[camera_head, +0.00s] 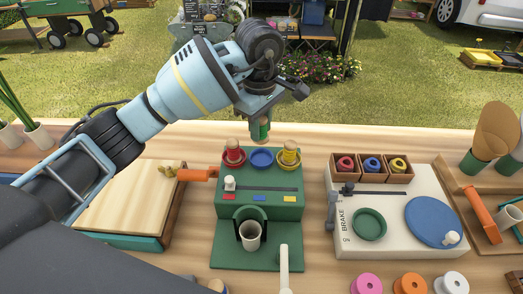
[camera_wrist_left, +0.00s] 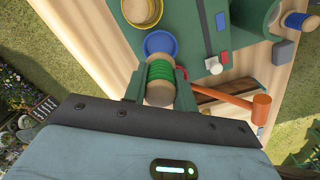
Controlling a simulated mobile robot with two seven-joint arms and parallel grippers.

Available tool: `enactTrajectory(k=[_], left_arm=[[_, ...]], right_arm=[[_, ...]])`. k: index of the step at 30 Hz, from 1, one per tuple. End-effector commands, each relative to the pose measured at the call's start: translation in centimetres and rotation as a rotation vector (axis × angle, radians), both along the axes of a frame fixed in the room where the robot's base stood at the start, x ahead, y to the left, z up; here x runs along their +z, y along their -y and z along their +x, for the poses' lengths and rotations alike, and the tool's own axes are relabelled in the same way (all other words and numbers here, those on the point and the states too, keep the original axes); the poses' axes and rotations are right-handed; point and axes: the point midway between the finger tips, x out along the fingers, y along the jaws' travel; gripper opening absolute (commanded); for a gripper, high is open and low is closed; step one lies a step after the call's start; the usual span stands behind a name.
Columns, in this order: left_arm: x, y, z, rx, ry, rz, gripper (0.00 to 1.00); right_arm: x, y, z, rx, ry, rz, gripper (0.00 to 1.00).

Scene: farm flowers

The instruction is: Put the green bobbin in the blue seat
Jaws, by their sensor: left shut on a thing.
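The green bobbin (camera_head: 263,131), green thread on a wooden spool, is held upright by my left gripper (camera_head: 262,122), above the green stand (camera_head: 230,205). It also shows between the fingers in the left wrist view (camera_wrist_left: 160,72). The blue seat (camera_head: 262,158) is a round, empty dish on top of the stand, just below the bobbin and apart from it in the head view. In the left wrist view the blue seat (camera_wrist_left: 161,40) lies just beyond the bobbin, partly covered by it. My right gripper is not in view.
A red bobbin (camera_head: 234,150) sits left of the blue seat and a yellow bobbin (camera_head: 290,152) right of it, both close. An orange-handled tool (camera_head: 196,174) lies at the left. A bobbin box (camera_head: 372,168) and a cream machine (camera_head: 390,240) stand right.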

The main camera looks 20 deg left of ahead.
Motion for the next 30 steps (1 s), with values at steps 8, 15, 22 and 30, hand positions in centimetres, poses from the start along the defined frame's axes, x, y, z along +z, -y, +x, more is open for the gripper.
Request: enactTrajectory(k=[8,15,22,30], left_arm=[[-3.5,0.0,0.0,0.000,0.002,-0.002,0.05],[-4.1,0.0,0.0,0.001,0.000,0.000,0.05],[-6.9,0.1,0.0,0.000,0.000,-0.001,0.05],[-7.4,0.0,0.0,0.000,0.003,-0.001,0.05]], right_arm=[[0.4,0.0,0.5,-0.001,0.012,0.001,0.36],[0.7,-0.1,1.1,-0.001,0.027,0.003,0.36],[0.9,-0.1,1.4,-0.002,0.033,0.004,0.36],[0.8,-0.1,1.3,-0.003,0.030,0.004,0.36]])
